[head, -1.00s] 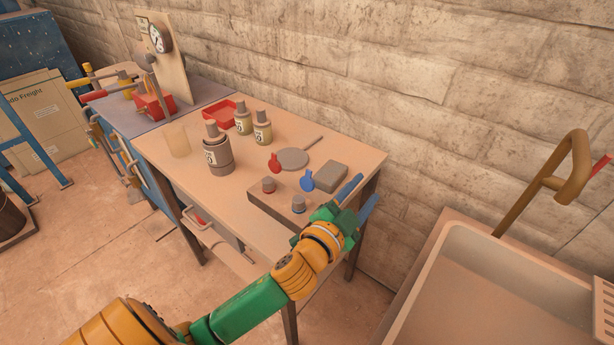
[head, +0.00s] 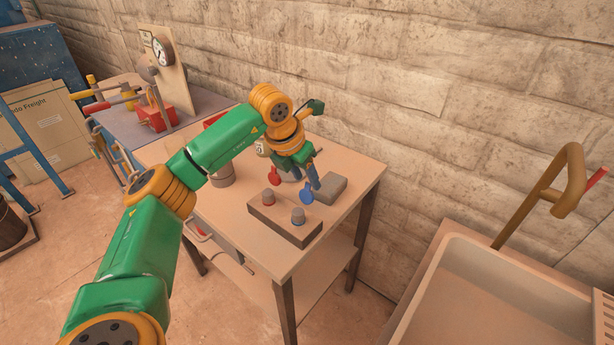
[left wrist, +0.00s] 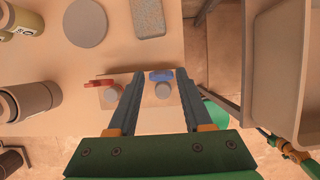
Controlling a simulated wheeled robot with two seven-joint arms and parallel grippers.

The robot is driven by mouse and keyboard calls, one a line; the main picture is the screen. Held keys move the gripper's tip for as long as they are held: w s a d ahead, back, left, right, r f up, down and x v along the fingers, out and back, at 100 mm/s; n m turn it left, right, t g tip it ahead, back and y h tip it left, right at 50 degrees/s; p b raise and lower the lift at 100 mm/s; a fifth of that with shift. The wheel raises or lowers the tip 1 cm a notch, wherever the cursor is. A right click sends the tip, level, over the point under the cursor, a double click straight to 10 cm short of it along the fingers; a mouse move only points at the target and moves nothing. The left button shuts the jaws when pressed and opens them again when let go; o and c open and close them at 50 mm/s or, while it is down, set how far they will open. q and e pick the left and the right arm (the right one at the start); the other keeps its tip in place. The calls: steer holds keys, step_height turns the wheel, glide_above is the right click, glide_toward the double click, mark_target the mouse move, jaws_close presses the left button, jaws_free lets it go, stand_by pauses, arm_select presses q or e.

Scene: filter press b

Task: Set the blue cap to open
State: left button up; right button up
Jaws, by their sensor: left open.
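The blue cap (head: 306,195) is a small rounded paddle at the back edge of a brown block (head: 270,220), behind a grey knob (head: 298,214) with a blue ring. A red paddle (head: 274,179) and a second grey knob (head: 267,196) stand to its left. My left gripper (head: 306,183) points down over the block and partly hides the area behind the blue cap. In the left wrist view its open, empty fingers lie on either side of the blue cap (left wrist: 161,75) and its knob (left wrist: 163,90). I cannot tell their height above the block. My right gripper is out of view.
A grey block (head: 330,190) lies to the right on the table (head: 345,170). A round grey disc (left wrist: 86,22) and jars (left wrist: 30,102) are left in the wrist view. A large basin (head: 490,290) stands right of the table.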

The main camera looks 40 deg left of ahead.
arm_select(q)
steer(key=shift+w+f, duration=0.25)
steer(key=shift+f, duration=0.45)
steer(key=shift+r, duration=0.1)
jaws_close()
steer(key=shift+f+b, duration=0.2)
steer(key=shift+b, duration=0.15)
steer(key=b, duration=0.1)
steer(key=t+b, duration=0.1)
steer(key=b, duration=0.1)
steer(key=shift+s+f, duration=0.2)
steer(key=shift+s, duration=0.15)
steer(key=shift+s+r+t, duration=0.15)
steer(key=shift+r+t, duration=0.1)
steer(key=shift+t, duration=0.05)
steer(key=shift+r, duration=0.2)
jaws_free()
